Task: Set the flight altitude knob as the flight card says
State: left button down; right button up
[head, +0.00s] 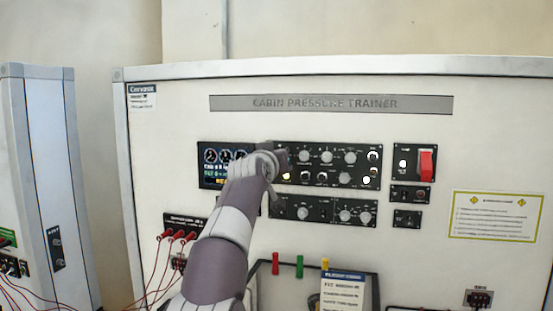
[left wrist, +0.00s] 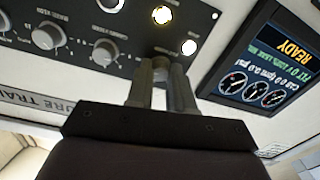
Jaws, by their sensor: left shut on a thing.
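My left gripper (head: 281,161) is at the left end of the upper black control panel (head: 333,183). In the left wrist view its two fingers (left wrist: 161,75) are shut on a small round knob (left wrist: 162,60), which I take to be the flight altitude knob. In the head view my gripper and arm hide this knob, and its label and pointer setting cannot be read. A card with a blue header (head: 343,277), likely the flight card, stands at the lower middle; its text is too small to read. My right gripper is not in view.
The display (left wrist: 268,70) beside the knob shows an orange READY and several round gauges. Other knobs (left wrist: 105,50) and lit lamps (left wrist: 189,47) sit close by. A red switch (head: 426,165) is at the right. Red leads (head: 167,234) hang at the lower left.

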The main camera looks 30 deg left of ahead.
pick_arm(q)
jog(key=shift+w+f, duration=0.15)
jog(key=shift+f, duration=0.2)
jog(key=c, duration=1.1)
grip_release()
jog(key=shift+o, duration=0.5)
jog(key=shift+r, duration=0.2)
jog(key=shift+s, duration=0.2)
jog(key=b+v, duration=0.8)
jog(key=v, duration=0.4)
jog(key=shift+s, duration=0.25)
jog(key=shift+d, duration=0.1)
